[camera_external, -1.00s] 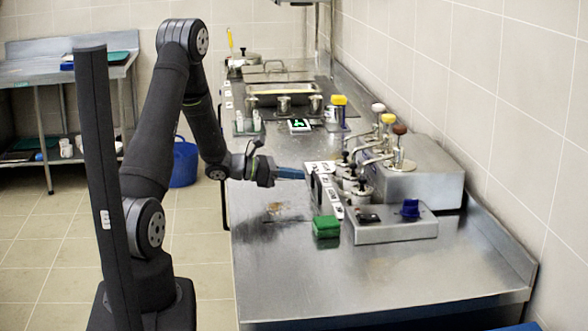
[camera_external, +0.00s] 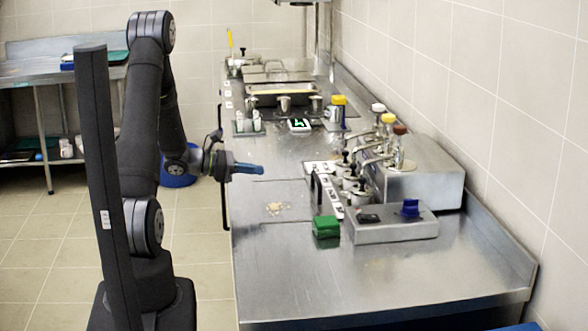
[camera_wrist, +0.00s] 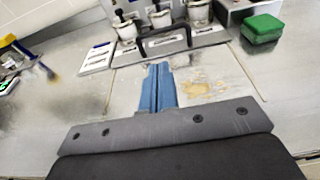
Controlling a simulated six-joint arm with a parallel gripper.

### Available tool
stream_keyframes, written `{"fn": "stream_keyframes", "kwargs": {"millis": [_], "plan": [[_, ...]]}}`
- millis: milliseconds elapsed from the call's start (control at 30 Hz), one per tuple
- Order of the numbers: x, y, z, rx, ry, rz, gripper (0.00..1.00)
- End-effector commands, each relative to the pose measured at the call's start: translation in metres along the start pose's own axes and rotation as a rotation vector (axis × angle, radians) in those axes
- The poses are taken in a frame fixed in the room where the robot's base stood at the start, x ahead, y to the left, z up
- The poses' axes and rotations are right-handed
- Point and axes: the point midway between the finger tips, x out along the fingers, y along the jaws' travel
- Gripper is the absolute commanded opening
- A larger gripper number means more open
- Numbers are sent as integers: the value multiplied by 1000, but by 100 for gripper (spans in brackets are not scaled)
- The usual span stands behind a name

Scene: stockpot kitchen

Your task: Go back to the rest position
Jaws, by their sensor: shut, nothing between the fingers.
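My gripper (camera_external: 262,170) is at the left edge of the steel counter (camera_external: 290,270), held above it and pointing right. Its blue fingers are together with nothing between them. In the wrist view the shut blue fingers (camera_wrist: 158,68) point toward the row of small lidded pots. My arm is bent, with its elbow raised high at the left and the forearm hanging down to the wrist. Nothing is in contact with the fingers.
A green block (camera_external: 326,227) and a steel box with a blue knob (camera_external: 410,209) sit on the counter. Lidded pots (camera_external: 352,178) and a pump dispenser unit (camera_external: 430,170) stand along the right. A beige stain (camera_external: 275,209) marks the clear counter middle.

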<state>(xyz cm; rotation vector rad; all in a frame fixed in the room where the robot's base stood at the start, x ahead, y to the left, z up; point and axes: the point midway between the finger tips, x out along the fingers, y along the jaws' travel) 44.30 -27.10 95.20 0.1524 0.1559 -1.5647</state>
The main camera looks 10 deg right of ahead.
Motion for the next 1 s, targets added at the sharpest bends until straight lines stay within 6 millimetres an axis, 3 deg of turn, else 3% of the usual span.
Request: {"fn": "stream_keyframes", "kwargs": {"millis": [267, 800, 1000], "plan": [[19, -1, 0, 1, -1, -3, 0], [115, -1, 0, 1, 0, -4, 0], [136, 0, 1, 3, 0, -4, 0]]}}
